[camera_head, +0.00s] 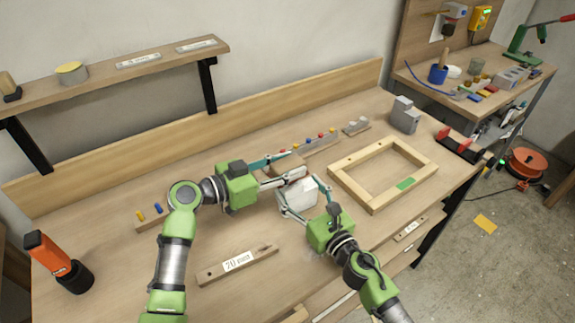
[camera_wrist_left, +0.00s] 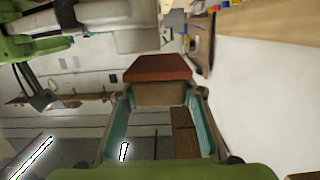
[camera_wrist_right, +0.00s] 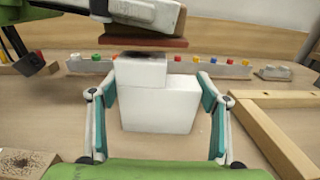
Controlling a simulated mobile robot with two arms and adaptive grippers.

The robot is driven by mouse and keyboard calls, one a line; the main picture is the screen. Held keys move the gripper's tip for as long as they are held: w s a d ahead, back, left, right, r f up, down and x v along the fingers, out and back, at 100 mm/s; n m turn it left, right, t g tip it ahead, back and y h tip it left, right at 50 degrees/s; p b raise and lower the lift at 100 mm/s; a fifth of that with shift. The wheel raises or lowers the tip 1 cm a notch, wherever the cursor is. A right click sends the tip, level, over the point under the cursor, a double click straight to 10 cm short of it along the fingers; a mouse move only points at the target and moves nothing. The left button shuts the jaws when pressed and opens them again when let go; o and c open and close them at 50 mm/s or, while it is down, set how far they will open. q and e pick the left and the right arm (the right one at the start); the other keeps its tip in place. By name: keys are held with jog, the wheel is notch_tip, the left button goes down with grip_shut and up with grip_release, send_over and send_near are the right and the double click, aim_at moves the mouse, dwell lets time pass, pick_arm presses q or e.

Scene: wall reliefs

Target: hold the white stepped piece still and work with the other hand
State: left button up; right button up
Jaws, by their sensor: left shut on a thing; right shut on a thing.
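The white stepped piece (camera_head: 298,194) stands upright on the bench, its higher step on the left in the right wrist view (camera_wrist_right: 160,100). My right gripper (camera_head: 302,207) is shut on it, one finger on each side. My left gripper (camera_head: 283,170) is shut on a tan block with a red-brown face (camera_wrist_left: 158,68). In the right wrist view, that red-brown face lies flat over the higher step. I cannot tell whether the two touch. A dark patch shows on the step's top under the block. My fingers partly hide the block in the head view.
A wooden frame (camera_head: 360,194) lies right of the white piece. A strip with coloured pegs (camera_head: 322,145) runs behind it. A grey stepped piece (camera_head: 404,118) stands at the back right. A labelled wooden bar (camera_head: 208,275) lies in front.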

aim_at(294, 189)
pick_arm(q)
jog(key=shift+f, duration=0.75)
jog(key=shift+s, duration=0.1)
jog(key=shift+s+d+f, duration=0.1)
jog(key=shift+s+d, duration=0.35)
jog(key=shift+s, duration=0.35)
jog(key=shift+s+d, duration=0.4)
jog(key=shift+s, duration=0.35)
jog(key=shift+w+a+r, duration=0.1)
jog(key=shift+w+a, duration=0.3)
jog(key=shift+w, duration=0.35)
jog(key=shift+w+a+r, duration=0.1)
jog(key=shift+w+a, duration=0.25)
jog(key=shift+w, duration=0.35)
jog(key=shift+w+a, duration=0.1)
jog(key=shift+w, duration=0.1)
jog(key=shift+f, duration=0.1)
jog(key=shift+s+d+f, duration=0.1)
jog(key=shift+s+d, duration=0.2)
jog(key=shift+s, duration=0.3)
jog(key=shift+s+d+f, duration=0.1)
jog(key=shift+s+d, duration=0.2)
jog(key=shift+s, duration=0.25)
jog(key=shift+s+d+f, duration=0.1)
jog(key=shift+s+d, duration=0.2)
jog(key=shift+s, duration=0.3)
